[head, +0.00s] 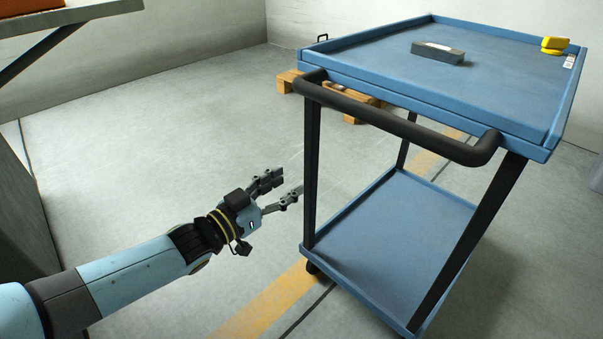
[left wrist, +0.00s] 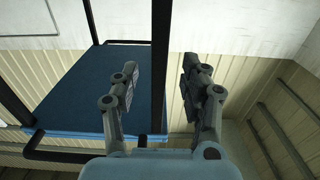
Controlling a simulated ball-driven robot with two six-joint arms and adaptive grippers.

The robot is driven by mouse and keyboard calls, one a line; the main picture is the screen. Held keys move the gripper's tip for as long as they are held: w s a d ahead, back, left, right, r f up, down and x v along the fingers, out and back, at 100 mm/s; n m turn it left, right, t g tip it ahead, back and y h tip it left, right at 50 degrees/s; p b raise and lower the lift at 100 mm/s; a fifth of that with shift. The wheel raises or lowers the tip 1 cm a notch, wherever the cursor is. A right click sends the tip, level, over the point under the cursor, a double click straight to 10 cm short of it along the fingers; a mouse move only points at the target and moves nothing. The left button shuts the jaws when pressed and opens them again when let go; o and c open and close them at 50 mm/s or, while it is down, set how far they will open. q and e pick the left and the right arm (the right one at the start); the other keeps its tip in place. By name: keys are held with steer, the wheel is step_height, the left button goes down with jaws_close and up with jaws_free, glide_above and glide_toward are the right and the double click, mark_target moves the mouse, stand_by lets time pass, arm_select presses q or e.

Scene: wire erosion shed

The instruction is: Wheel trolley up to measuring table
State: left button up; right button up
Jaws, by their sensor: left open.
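The trolley (head: 380,75) stands at the right in the head view, with a blue top tray, a blue lower shelf (head: 385,250), black posts and a black push handle (head: 400,122) along its near side. My left gripper (head: 291,184) is open and empty, left of the trolley's near left post and below the handle. A small gap shows between its fingertips and the post. In the left wrist view, a black post (left wrist: 160,60) appears between the open fingers (left wrist: 160,88), with a blue trolley panel (left wrist: 80,95) behind. I cannot identify the measuring table. My right gripper is out of view.
A dark grey block (head: 437,54) and a yellow item (head: 554,45) lie on the top tray. A wooden pallet (head: 290,80) lies on the floor behind the trolley. A bracketed ledge (head: 75,14) juts in at upper left. The floor left of the trolley is clear.

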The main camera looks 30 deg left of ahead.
arm_select(q)
steer(key=shift+v, duration=1.7)
steer(key=s+d+f+n+g+y, duration=0.1)
steer(key=s+d+f+g+y, duration=0.15)
steer(key=s+g, duration=0.8)
steer(key=s+d+f+g+y, duration=0.25)
steer(key=s+g, duration=0.25)
steer(key=s, duration=1)
steer(key=s+a+f+p, duration=0.3)
steer(key=s+f+p, duration=0.45)
steer(key=p, duration=0.55)
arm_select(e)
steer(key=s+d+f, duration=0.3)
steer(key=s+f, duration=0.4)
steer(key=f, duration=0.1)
arm_select(q)
steer(key=s+a+f+n+g+p, duration=0.1)
steer(key=s+p, duration=0.6)
steer(key=s, duration=0.6)
steer(key=shift+a+f+g, duration=0.2)
steer(key=shift+f+g, duration=0.15)
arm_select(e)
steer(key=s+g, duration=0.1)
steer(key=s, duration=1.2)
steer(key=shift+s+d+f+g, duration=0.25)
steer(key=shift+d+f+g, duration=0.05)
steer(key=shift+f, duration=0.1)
